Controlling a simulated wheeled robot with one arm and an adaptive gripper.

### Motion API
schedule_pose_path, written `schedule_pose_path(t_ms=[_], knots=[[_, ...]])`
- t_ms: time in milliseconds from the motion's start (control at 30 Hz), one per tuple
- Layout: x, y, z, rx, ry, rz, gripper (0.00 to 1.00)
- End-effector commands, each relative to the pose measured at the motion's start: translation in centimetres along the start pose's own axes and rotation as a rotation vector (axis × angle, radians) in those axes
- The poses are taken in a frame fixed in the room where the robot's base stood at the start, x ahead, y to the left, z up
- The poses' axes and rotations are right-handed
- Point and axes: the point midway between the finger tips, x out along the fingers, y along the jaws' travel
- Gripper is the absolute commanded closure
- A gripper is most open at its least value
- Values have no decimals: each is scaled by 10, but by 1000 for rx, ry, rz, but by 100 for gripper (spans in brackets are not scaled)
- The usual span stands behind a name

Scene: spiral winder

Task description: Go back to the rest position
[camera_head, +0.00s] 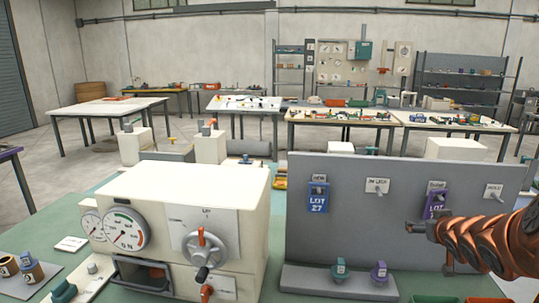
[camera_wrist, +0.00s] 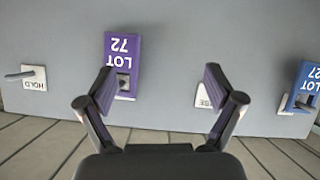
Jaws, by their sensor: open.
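My gripper (camera_head: 418,227) is at the right in the head view, at the end of my copper-coloured arm, in front of the grey upright panel (camera_head: 345,235). In the wrist view my gripper (camera_wrist: 160,82) has its two fingers spread with nothing between them. A purple LOT 72 tag (camera_wrist: 122,62) hangs on the panel beyond the left finger, its text upside down there. It also shows in the head view (camera_head: 436,203), close above my gripper and partly covered. A blue LOT 27 tag (camera_head: 318,198) hangs at the panel's left.
Pegs with labels, such as HOLD (camera_head: 493,191), stick out of the panel. A teal stamp (camera_head: 340,271) and a purple stamp (camera_head: 379,271) stand on its base ledge. A cream machine (camera_head: 180,220) with dials and a handwheel stands left.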

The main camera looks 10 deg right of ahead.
Motion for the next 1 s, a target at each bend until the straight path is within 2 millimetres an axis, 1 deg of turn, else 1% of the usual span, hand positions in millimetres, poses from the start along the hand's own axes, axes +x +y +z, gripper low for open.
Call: schedule_pose_path(t_ms=[33,167,267,367,467,500,567,600,667,700,767,800,900,1000], knots=[[-6,-18,4,-10,-51,6,8],[-28,-52,26,-28,-198,28,8],[-52,-79,46,-42,-318,34,8],[-82,-107,72,-56,-444,25,8],[-117,-135,99,-74,-570,6,8],[-132,-146,110,-81,-622,-6,8],[-157,-163,126,-92,-696,-28,8],[-175,-173,138,-101,-752,-45,8],[-203,-188,155,-115,-829,-73,8],[-222,-198,166,-126,-879,-95,8],[-250,-212,183,-143,-957,-132,8],[-268,-220,193,-153,-1002,-155,8],[-308,-235,213,-177,-1101,-210,8],[-337,-245,225,-196,-1169,-252,8]])
